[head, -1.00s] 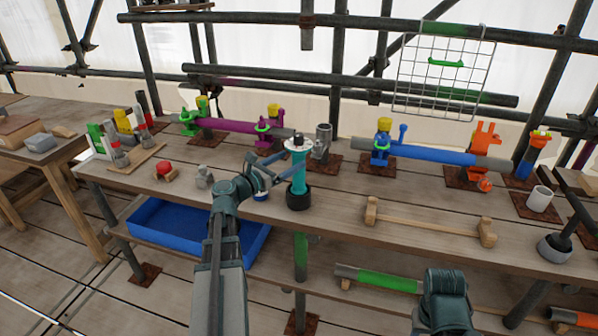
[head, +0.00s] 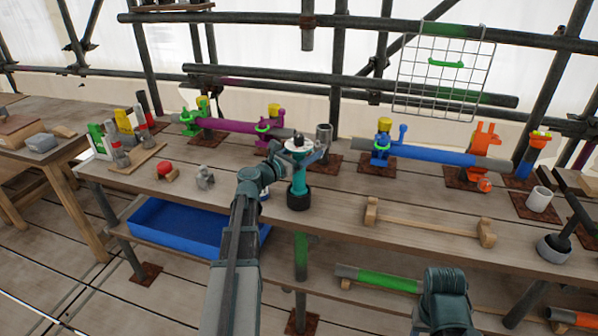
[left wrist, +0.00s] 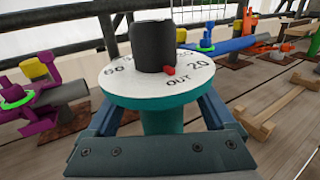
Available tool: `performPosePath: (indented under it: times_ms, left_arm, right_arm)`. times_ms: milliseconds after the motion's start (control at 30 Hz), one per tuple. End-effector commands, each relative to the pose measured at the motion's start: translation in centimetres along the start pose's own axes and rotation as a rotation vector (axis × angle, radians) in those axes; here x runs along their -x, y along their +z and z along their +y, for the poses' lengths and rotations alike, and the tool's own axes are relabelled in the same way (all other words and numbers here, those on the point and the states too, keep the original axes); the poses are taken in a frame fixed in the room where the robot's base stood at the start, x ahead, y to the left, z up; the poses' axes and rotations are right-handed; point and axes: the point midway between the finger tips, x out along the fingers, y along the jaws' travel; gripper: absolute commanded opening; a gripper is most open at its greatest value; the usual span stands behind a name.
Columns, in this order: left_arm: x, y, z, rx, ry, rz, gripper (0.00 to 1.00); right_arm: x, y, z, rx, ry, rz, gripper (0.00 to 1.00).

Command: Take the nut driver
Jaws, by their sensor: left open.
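The nut driver, which I take to be the upright teal tool (head: 298,184) with a white dial on top and a black foot, stands on the bench. In the left wrist view its dial (left wrist: 120,82) fills the middle, with a black knob, a red pointer and the marks 60, 20 and OUT. My left gripper (head: 299,158) is open, with one finger on each side of the teal body just below the dial. Whether the fingers touch it is hidden by the dial. My right gripper is out of view.
A blue pipe (head: 440,155) and a purple pipe (head: 230,124) with clamps lie behind. A grey cup (head: 323,136) stands close behind the tool. A wooden cradle (head: 425,222) lies to the right and a grey fitting (head: 205,178) to the left. A blue tray (head: 185,235) sits below.

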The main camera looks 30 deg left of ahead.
Motion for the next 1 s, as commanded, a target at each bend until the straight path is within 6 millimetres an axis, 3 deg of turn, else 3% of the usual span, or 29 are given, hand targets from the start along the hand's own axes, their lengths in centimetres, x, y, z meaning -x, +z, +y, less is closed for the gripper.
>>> performPosePath:
  times_ms: [100, 600, 1000]
  left_arm:
    - [0.08, 0.00, -0.02, 0.000, 0.000, 0.000, 0.88]
    - [0.10, 0.00, 0.00, 0.000, 0.001, 0.000, 0.00]
    - [0.10, 0.07, 0.01, 0.002, 0.001, -0.002, 0.00]
  right_arm:
    - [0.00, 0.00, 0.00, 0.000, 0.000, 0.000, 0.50]
    - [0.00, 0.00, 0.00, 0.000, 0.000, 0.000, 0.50]
    - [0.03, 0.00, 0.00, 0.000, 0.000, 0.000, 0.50]
